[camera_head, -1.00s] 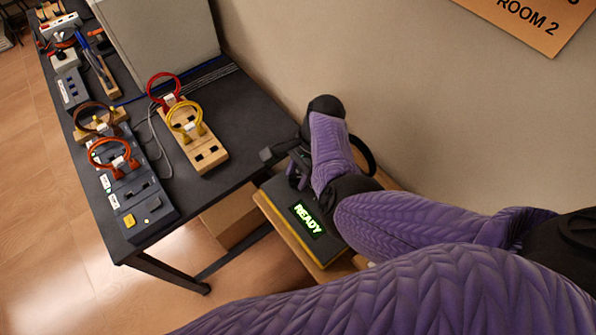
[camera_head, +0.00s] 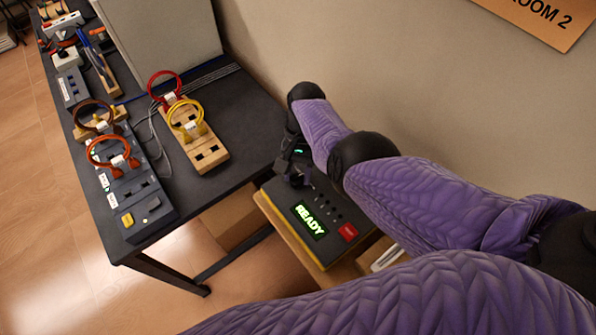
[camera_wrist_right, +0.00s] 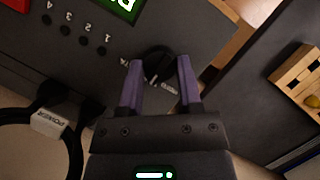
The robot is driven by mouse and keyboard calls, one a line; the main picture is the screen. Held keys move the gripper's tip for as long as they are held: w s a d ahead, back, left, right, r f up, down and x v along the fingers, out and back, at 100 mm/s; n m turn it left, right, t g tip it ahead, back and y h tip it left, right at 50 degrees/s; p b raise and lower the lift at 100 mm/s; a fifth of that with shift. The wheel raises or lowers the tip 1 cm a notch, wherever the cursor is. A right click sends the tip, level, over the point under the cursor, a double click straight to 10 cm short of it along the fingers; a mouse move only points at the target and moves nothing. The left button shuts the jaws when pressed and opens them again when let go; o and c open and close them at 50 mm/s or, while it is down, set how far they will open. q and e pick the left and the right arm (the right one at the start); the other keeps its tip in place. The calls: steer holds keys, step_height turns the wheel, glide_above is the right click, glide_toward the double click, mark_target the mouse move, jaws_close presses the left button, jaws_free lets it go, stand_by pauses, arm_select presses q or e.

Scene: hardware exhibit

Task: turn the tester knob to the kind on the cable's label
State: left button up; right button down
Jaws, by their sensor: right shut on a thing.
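The tester (camera_head: 275,199) is a dark box with a yellow edge and a green lit screen (camera_head: 309,219) reading READY. Its round black knob (camera_wrist_right: 158,64) shows in the right wrist view, with a pale pointer mark; the small lettering around it is too blurred to read. My right gripper (camera_wrist_right: 160,72) has one finger on each side of the knob and is shut on it. In the head view the right gripper (camera_head: 294,168) is over the tester's far left end, hiding the knob. A black cable (camera_wrist_right: 72,150) with a white label (camera_wrist_right: 48,123) reading POWER meets the tester. My left gripper is out of view.
The tester stands on a wooden stand (camera_head: 290,240), right of a dark table (camera_head: 245,115). On the table are a grey box (camera_head: 150,207) with an orange cable, a wooden block (camera_head: 208,160) with a yellow cable, and other cables. A wall rises behind.

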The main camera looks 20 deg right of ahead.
stand_by(0.5)
steer(key=shift+c, duration=1.4)
jaws_free()
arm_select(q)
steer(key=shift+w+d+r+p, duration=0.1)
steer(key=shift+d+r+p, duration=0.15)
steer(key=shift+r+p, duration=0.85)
arm_select(e)
steer(key=v, duration=1)
